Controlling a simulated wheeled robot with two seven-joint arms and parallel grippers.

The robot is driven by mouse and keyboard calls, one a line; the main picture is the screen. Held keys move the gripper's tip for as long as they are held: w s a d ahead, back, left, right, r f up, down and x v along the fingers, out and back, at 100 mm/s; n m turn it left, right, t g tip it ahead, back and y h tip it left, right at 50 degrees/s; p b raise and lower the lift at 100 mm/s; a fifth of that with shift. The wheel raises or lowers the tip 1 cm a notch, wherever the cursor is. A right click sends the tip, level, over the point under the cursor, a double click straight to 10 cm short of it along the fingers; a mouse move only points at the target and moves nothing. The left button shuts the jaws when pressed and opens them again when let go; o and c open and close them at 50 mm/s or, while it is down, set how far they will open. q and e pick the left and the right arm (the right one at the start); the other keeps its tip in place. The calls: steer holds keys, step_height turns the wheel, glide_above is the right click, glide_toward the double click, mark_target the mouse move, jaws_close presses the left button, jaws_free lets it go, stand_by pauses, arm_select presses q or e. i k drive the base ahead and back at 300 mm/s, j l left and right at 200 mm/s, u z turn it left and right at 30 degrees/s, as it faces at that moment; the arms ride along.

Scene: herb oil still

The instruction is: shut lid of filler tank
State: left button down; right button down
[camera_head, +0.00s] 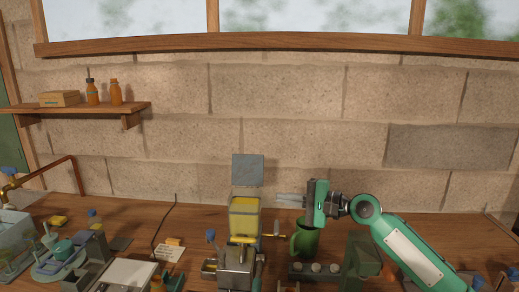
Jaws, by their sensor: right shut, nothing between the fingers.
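The filler tank (244,217) stands near the middle of the bench, a clear box with yellow liquid in it, above a metal filler body. Its grey square lid (248,169) stands upright at the back of the tank, so the tank is open. My right gripper (280,200) comes in from the right, with its fingers pointing left. It is shut and empty, just right of the tank, lower than the raised lid. It looks apart from both, though the exact depth gap is hard to tell. My left gripper is not in view.
A green mug (306,240) stands below my right gripper. A dark green block-shaped device (361,256) is right of it. A small balance-like device (66,257) and other equipment crowd the left. A shelf (75,108) with bottles hangs on the wall. The bench behind the tank is fairly clear.

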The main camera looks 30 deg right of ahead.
mark_target(248, 170)
steer(key=i+l, duration=0.7)
